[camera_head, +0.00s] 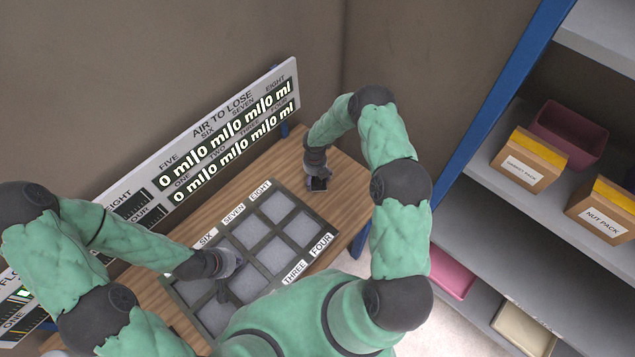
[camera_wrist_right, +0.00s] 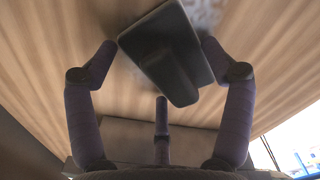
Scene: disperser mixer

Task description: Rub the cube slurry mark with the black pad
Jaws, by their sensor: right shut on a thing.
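The black pad (camera_wrist_right: 168,52) is a dark flat block with a raised grip. In the right wrist view it sits between the fingers of my right gripper (camera_wrist_right: 158,62), which is shut on it, close to the wooden table top. In the head view the right gripper (camera_head: 317,184) is at the table's far right end, right of the tray, with the dark pad under it. A grey smudge (camera_wrist_right: 206,14), apparently the slurry mark, shows on the wood beside the pad, partly hidden by it. My left gripper (camera_head: 224,290) hangs over the tray; its finger opening is unclear.
A dark tray (camera_head: 252,238) with several grey compartments and number labels stands on the wooden table (camera_head: 268,166). A display board (camera_head: 225,130) reading 0 ml runs along its back. A shelf (camera_head: 480,214) with boxes stands at right.

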